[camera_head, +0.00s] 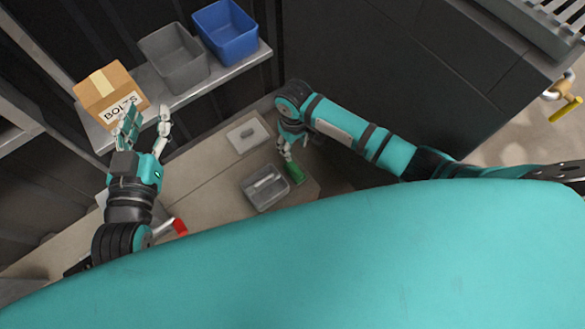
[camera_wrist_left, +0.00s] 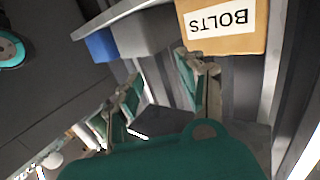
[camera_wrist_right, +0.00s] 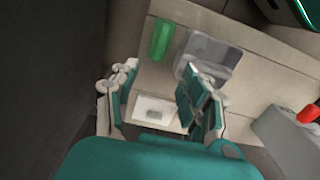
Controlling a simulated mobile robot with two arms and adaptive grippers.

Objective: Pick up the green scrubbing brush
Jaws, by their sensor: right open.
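The green scrubbing brush (camera_head: 294,172) lies on the beige worktop beside the grey tray. In the right wrist view it (camera_wrist_right: 159,40) lies beyond my fingertips, roughly in line with the gap between them. My right gripper (camera_head: 286,150) hangs close to the brush in the head view. In the right wrist view its fingers (camera_wrist_right: 160,85) are apart with nothing between them. My left gripper (camera_head: 148,116) is raised in front of the cardboard BOLTS box (camera_head: 112,97), fingers apart and empty. The box also shows in the left wrist view (camera_wrist_left: 226,25), past the fingers.
The grey tray (camera_head: 249,190) stands right by the brush. A light plate with a handle (camera_head: 240,143) lies farther back. A grey bin (camera_head: 172,55) and blue bin (camera_head: 226,32) stand on the shelf. A red handle (camera_head: 179,227) is near my left arm. Worktop between is clear.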

